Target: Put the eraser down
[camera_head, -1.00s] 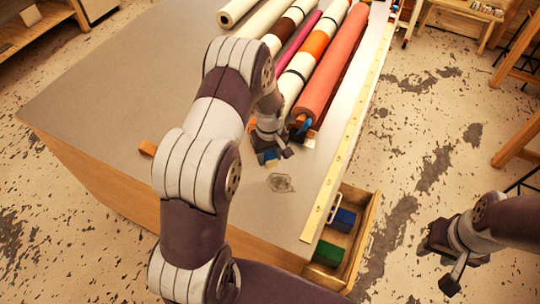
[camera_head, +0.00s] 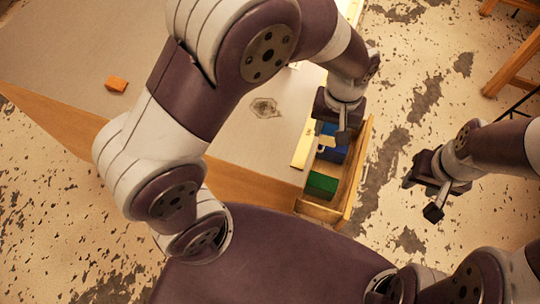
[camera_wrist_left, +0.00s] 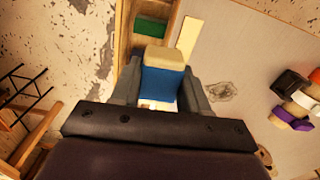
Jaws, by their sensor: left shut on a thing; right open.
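My left gripper (camera_head: 334,125) is shut on the eraser, a blue block with a cream end (camera_wrist_left: 164,56). In the left wrist view, the eraser sits between the two fingers (camera_wrist_left: 160,82), cream end pointing outward. In the head view, the gripper is above the open drawer (camera_head: 352,184) at the table's corner, and the eraser's cream end (camera_head: 327,141) shows just below it. Whether the eraser touches anything in the drawer cannot be told. My right gripper (camera_head: 421,198) is open and empty, to the right of the drawer over the floor.
The drawer holds a green block (camera_head: 322,185) and a blue block (camera_head: 333,155), partly hidden. A yellow ruler strip (camera_head: 302,150) runs along the table edge beside it. An orange block (camera_head: 116,84) and a dark smudge (camera_head: 265,107) are on the grey tabletop (camera_head: 60,60).

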